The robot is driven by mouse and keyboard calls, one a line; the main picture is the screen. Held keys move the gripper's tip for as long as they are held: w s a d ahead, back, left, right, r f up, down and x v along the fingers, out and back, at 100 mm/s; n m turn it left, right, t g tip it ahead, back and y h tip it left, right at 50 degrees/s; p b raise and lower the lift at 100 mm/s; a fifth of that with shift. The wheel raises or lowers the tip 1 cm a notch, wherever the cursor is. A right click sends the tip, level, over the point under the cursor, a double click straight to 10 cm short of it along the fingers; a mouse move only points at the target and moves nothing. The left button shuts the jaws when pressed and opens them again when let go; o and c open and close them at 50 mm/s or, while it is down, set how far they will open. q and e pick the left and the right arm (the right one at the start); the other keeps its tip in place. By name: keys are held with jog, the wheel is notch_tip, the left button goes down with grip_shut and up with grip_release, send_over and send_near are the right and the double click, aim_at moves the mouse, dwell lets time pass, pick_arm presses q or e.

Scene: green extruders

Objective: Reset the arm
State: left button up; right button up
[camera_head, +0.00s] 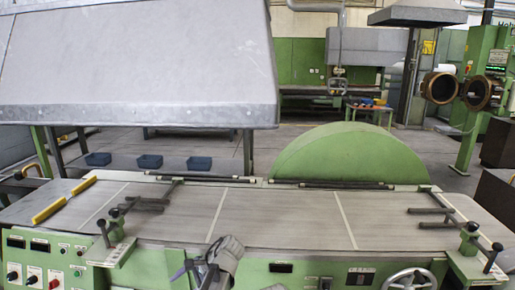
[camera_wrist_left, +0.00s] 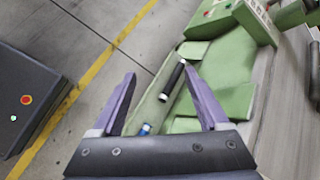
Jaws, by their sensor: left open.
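My left gripper (camera_wrist_left: 157,75) is open in the left wrist view, with its two purple fingers spread apart and nothing between them in grip. A black-ended handle (camera_wrist_left: 172,80) shows beyond the fingers, on or by green machine parts; I see no contact with it. In the head view, a grey arm part (camera_head: 226,258) of mine with a bit of purple beside it stands at the front edge of the machine. My right gripper is not in view.
A green machine with a flat grey bed (camera_head: 280,220) spans the front. It carries clamp bars (camera_head: 143,203) and a yellow bar (camera_head: 63,200). A handwheel (camera_head: 410,281) is at the front right. In the wrist view, a dark box (camera_wrist_left: 30,100) stands left of a yellow floor line (camera_wrist_left: 95,75).

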pick_arm(q)
jog(key=s+d+f+n+h+p, duration=0.2)
jog(key=s+d+n+h, duration=0.4)
jog(key=s+d, duration=1)
jog(key=shift+d+f+h, duration=0.6)
jog(key=shift+f+h, duration=0.1)
jog(key=shift+h, duration=0.3)
